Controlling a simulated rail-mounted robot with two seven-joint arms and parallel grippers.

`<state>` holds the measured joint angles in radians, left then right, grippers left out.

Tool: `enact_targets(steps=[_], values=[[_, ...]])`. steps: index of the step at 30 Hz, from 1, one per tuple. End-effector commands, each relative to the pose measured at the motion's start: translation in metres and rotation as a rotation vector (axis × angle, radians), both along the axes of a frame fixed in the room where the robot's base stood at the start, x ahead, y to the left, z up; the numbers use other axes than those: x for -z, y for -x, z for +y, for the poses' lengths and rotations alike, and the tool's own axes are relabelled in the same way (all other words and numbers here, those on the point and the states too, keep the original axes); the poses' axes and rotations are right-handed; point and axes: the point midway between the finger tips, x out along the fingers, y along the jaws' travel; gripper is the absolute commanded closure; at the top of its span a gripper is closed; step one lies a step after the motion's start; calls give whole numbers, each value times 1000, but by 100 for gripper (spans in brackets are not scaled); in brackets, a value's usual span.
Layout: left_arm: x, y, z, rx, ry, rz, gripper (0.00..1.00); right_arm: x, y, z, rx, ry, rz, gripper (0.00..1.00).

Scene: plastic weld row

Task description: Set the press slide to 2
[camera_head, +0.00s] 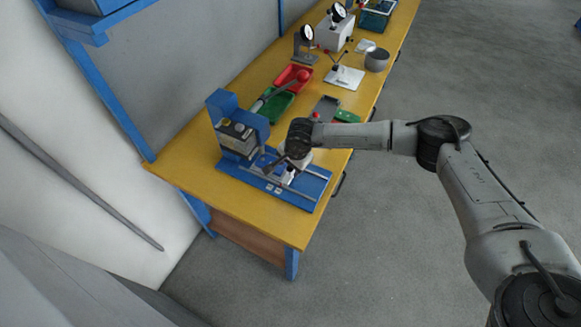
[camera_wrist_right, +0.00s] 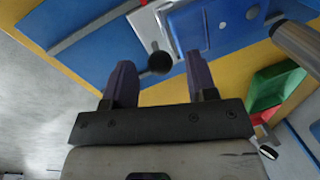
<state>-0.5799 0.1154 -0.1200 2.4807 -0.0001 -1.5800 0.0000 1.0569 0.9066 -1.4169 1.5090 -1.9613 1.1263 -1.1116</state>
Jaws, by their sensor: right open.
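The blue press (camera_head: 238,127) with a grey head stands at the near end of the yellow bench. Its blue base plate (camera_head: 310,186) carries pale rails and a slide. In the right wrist view the blue base (camera_wrist_right: 98,38) crosses the top, and a black ball knob (camera_wrist_right: 159,62) shows between my fingertips, apart from both fingers. My right gripper (camera_wrist_right: 160,74) is open and empty. In the head view my right gripper (camera_head: 283,166) is low over the base, beside the press head, and hides part of the slide. No slide number is readable. My left gripper is out of view.
Behind the press lie a green tray (camera_head: 275,106) and a red tray (camera_head: 291,79) on the yellow bench (camera_head: 232,202). A grey round pot (camera_head: 376,60) and a white stand plate (camera_head: 345,77) are farther back. The floor to the right is clear.

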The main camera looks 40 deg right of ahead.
Motion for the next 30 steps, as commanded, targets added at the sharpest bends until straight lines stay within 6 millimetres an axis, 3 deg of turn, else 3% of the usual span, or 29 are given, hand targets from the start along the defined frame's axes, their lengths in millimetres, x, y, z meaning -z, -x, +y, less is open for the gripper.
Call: enact_targets(steps=[6,16,30], values=[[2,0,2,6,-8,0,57,11,-2,1,0,0,1,48],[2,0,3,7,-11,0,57,12,-2,1,0,0,0,49],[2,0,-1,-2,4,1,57,12,-2,1,0,0,0,94]])
